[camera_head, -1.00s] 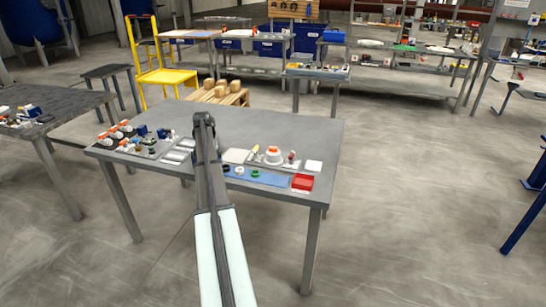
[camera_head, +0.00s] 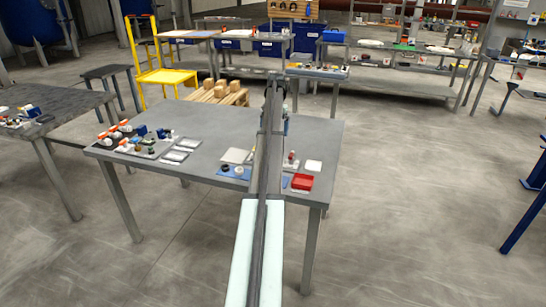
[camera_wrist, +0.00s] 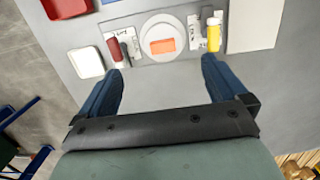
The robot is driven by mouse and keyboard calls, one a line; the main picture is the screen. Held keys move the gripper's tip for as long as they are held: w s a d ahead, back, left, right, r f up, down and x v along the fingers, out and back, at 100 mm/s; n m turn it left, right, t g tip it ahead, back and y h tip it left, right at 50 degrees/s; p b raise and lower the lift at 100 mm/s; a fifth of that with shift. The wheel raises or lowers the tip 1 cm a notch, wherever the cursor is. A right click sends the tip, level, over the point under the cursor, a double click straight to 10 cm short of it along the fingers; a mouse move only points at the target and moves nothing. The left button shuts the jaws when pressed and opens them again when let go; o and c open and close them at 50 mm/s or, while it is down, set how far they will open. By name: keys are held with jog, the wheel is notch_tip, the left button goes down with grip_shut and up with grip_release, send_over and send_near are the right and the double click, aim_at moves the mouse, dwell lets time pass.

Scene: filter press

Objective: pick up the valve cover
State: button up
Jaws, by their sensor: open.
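A round white part with an orange block on top, which looks like the valve cover (camera_wrist: 163,44), sits on a grey plate in the wrist view. In the head view my arm hides it. My gripper (camera_wrist: 162,57) is open and empty, its two blue fingers spread wide. The fingertips point at the plate's near edge, and the cover lies between and just beyond them in the picture. I cannot tell how high they are above the table.
A dark red-handled item (camera_wrist: 116,46) and a yellow bottle-like item (camera_wrist: 214,34) flank the cover closely. A red tray (camera_head: 302,182) and a white square (camera_head: 314,166) are to the right on the table (camera_head: 215,125). The table's far part is clear.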

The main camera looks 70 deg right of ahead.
jog(key=f, duration=0.4)
jog(key=a+f, duration=0.1)
jog(key=shift+f, duration=0.4)
jog(key=shift+w+a+f, duration=0.1)
jog(key=shift+f, duration=1.45)
jog(key=shift+w+f, duration=0.1)
jog(key=shift+f, duration=1.45)
jog(key=c, duration=1.1)
